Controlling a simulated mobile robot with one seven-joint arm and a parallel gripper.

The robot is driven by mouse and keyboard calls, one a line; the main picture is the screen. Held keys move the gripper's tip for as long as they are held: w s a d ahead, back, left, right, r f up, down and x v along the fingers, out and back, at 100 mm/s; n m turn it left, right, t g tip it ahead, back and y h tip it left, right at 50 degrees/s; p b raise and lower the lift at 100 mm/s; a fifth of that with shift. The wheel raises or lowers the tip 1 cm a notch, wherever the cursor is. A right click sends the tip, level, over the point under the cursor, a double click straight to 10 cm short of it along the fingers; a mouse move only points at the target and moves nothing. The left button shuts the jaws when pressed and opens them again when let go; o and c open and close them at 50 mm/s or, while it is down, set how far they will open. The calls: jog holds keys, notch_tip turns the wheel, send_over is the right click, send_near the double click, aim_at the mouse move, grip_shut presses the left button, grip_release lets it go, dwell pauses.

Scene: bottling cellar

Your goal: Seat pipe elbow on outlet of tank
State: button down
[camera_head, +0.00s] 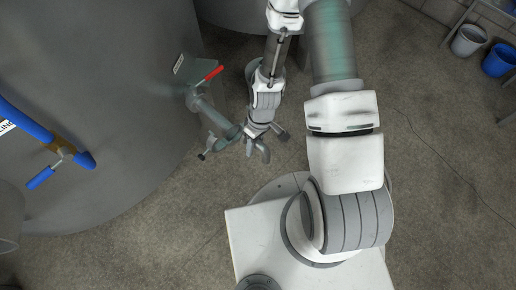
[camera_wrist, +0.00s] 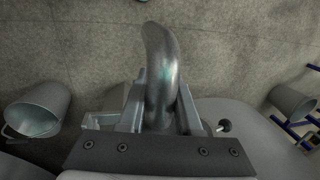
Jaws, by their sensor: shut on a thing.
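The large grey tank (camera_head: 90,100) fills the left of the head view. Its outlet (camera_head: 212,112), a grey pipe with a red-handled valve (camera_head: 207,76), slants down and right. My gripper (camera_head: 260,140) is just right of the outlet's lower end. It is shut on the pipe elbow (camera_head: 264,152), a curved grey metal pipe. In the wrist view the elbow (camera_wrist: 161,65) stands up between my fingers, its bend curving towards the upper left. I cannot tell whether the elbow touches the outlet.
A small dark-tipped clamp (camera_head: 203,155) hangs by the outlet's end. A grey bucket (camera_head: 468,40) and a blue bucket (camera_head: 499,60) stand at the upper right. The floor (camera_head: 440,190) at right is clear.

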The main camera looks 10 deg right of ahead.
jog(key=shift+w+a, duration=1.9)
jog(key=shift+w, duration=0.85)
notch_tip(320, 180, down, 6)
jog(key=b, duration=0.5)
jog(key=shift+w+f+b, duration=0.1)
jog(key=shift+f+b, duration=0.45)
jog(key=shift+f, duration=0.1)
jog(key=c, duration=0.5)
grip_release()
jog(key=shift+r, duration=0.15)
jog(key=d+r+p, duration=0.1)
jog(key=r+p, duration=0.1)
jog(key=r, duration=0.3)
jog(key=w+d+r+p, duration=0.1)
jog(key=r+p, duration=0.1)
jog(key=r, duration=0.4)
jog(key=w+r+p, duration=0.1)
jog(key=r+p, duration=0.1)
jog(key=r, duration=0.4)
jog(key=shift+d, duration=0.4)
